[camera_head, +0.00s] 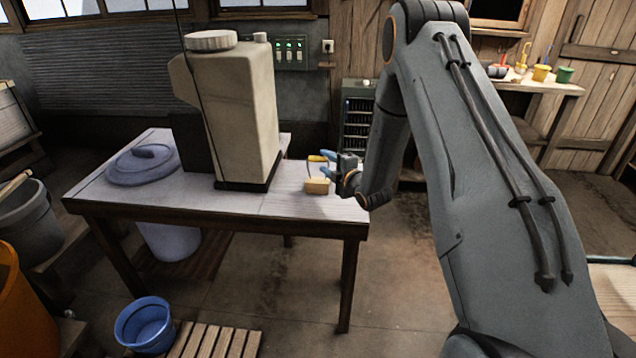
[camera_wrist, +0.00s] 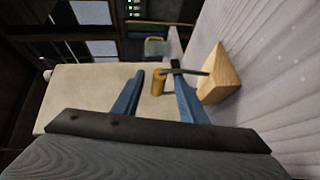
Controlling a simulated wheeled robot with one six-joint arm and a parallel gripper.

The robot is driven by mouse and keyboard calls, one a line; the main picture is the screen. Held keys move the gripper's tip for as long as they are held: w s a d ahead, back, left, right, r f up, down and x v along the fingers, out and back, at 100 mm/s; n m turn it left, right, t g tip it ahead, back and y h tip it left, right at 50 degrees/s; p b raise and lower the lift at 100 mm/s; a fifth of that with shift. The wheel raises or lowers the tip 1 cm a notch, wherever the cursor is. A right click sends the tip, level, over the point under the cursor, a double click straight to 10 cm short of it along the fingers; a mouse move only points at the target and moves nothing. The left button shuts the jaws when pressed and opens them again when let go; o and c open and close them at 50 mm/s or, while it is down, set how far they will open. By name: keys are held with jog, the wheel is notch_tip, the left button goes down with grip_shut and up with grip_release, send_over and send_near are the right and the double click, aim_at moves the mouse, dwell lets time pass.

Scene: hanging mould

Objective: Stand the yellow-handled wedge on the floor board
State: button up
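The wedge is a light wooden block (camera_head: 317,186) on the right end of the table, beside the large beige mould. Its yellow handle (camera_head: 316,158) stands above it on a dark rod. My gripper (camera_head: 329,162) is at the wedge from the right, with blue fingers. In the wrist view, the yellow handle (camera_wrist: 158,82) lies between the two open fingers, with a gap on each side. The wedge's wooden body (camera_wrist: 220,78) is beyond the right finger, against the table top. A slatted wooden board (camera_head: 215,342) lies on the floor at the bottom.
The beige mould (camera_head: 235,110) stands on the table (camera_head: 285,205), with a grey-blue lid (camera_head: 143,165) to its left. A blue bucket (camera_head: 146,325) is beside the slatted board. A pale wooden surface (camera_head: 613,290) shows at the right edge. Floor right of the table is clear.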

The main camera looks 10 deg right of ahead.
jog(key=p+x, duration=0.2)
jog(key=x, duration=0.5)
jog(key=shift+a, duration=0.15)
grip_shut()
